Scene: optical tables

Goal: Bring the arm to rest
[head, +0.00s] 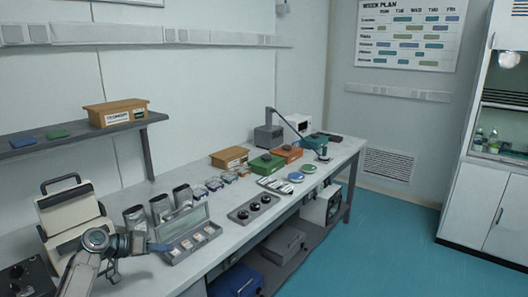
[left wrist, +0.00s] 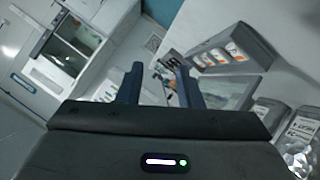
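My left arm comes in from the lower left in the head view, and its gripper (head: 158,246) is beside the open grey case (head: 189,236) on the bench. In the left wrist view my left gripper (left wrist: 160,78) has its two dark fingers apart, with nothing between them. The open case with several small orange-marked items also shows there (left wrist: 238,50), beyond the right finger. My right gripper is not in either view.
The long bench (head: 245,214) holds silver pouches (head: 160,207), a tray with black knobs (head: 254,207), cardboard and coloured boxes (head: 229,157), and a beige case (head: 70,212) near my arm. A wall shelf (head: 80,137) hangs above. The blue floor (head: 385,240) at right is clear.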

